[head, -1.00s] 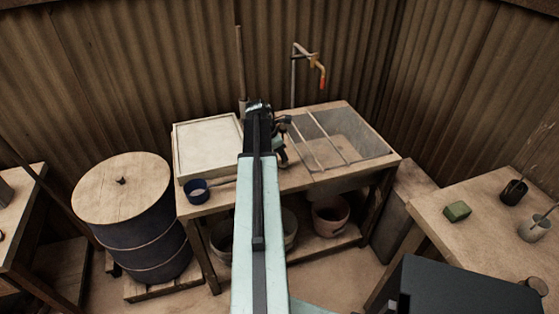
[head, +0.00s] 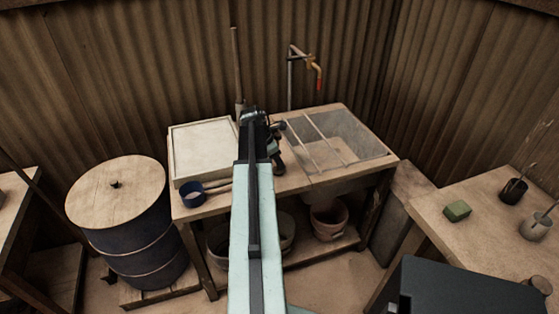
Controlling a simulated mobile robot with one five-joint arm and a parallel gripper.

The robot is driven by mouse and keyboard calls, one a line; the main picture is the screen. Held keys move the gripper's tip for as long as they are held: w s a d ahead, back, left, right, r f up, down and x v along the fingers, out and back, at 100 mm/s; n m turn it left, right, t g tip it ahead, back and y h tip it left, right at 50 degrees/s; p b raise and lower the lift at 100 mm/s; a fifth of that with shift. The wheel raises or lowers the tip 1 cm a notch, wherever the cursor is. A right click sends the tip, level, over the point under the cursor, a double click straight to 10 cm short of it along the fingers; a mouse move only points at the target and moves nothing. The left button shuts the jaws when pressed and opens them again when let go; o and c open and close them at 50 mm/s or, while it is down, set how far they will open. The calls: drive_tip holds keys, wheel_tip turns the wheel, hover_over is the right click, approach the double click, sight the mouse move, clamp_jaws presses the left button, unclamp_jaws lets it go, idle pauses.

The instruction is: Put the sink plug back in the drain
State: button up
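The sink (head: 358,128) is a grey basin set into the right part of the wooden bench, with two thin bars lying across it. Its drain cannot be made out. I cannot pick out the sink plug. My arm reaches forward over the bench, and my gripper (head: 279,146) is a small dark shape at its far end, just left of the sink. The gripper is too small and too much hidden by the arm to show whether it is open or holds anything.
A pale tray (head: 206,150) and a blue cup (head: 192,193) are on the bench's left part. A tap (head: 306,66) stands behind the sink. A lidded barrel (head: 118,190) stands at left. A table at right bears a green block (head: 457,211). Buckets (head: 328,218) stand underneath.

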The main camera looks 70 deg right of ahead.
drive_tip(key=p+v, duration=1)
drive_tip(key=v, duration=0.2)
drive_tip(key=shift+p, duration=0.35)
drive_tip(key=w+a+f+m+t, duration=0.1)
drive_tip(key=w+a+m, duration=0.1)
drive_tip(key=w+a, duration=1.15)
drive_tip(key=w+a+m+t, duration=0.2)
drive_tip(key=w+a, duration=0.9)
drive_tip(key=a, duration=0.5)
drive_tip(key=w+a+m+y, duration=0.3)
drive_tip(key=a+m, duration=0.1)
drive_tip(key=a, duration=3)
drive_tip(key=shift+f+m, duration=0.4)
